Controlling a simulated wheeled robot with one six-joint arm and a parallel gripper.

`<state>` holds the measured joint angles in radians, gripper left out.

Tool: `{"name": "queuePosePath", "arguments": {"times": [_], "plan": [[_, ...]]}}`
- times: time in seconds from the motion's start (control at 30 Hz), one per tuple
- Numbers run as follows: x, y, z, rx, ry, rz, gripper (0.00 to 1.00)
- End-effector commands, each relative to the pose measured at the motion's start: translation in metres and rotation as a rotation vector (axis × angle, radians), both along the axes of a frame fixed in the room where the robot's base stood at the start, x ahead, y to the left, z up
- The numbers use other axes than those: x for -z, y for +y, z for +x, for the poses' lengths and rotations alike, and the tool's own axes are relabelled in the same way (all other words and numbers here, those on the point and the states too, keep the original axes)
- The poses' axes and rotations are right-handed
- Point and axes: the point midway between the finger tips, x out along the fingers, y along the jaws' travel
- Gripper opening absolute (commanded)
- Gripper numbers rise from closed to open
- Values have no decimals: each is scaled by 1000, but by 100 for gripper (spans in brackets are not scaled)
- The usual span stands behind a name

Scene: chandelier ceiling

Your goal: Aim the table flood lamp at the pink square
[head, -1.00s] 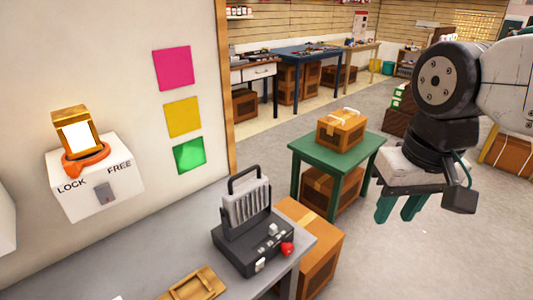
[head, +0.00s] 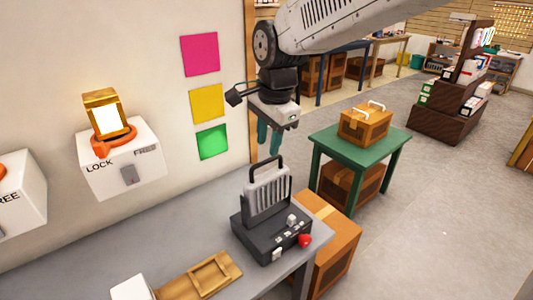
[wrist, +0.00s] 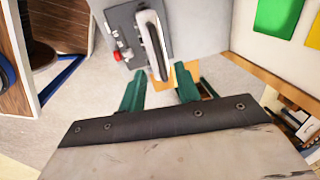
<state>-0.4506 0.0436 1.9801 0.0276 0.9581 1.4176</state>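The table flood lamp (head: 267,200) stands on the grey bench, with a dark base, a ribbed grey head, a looped black handle and a red knob (head: 305,240). Its ribbed back shows in the head view; its lit face is hidden. The pink square (head: 200,54) is on the wall, above a yellow and a green one. My gripper (head: 269,148) points down just above the lamp's handle in the head view. In the wrist view my gripper (wrist: 161,82) is open and empty, with the lamp's handle (wrist: 152,42) beyond the fingertips. I see no contact.
A wall lamp (head: 105,113) sits on a white box marked LOCK and FREE; another white box is at far left. A wooden frame (head: 212,273) lies on the grey bench (head: 75,262). A green table (head: 330,141) with a carton stands right.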

Motion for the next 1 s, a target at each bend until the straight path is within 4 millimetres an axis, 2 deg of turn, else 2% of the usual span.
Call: {"name": "queuePosePath", "arguments": {"times": [0.1, 0.3, 0.63, 0.73, 0.77, 1.0], "plan": [[21, 1, 2, 0, 5, -2, 33], [40, 3, 5, -1, 1, -1, 33], [44, 3, 6, -1, 0, 0, 33], [44, 3, 6, -1, 0, 0, 5], [44, 3, 6, -1, 0, 0, 0], [44, 5, 4, -5, -5, 3, 0]]}}
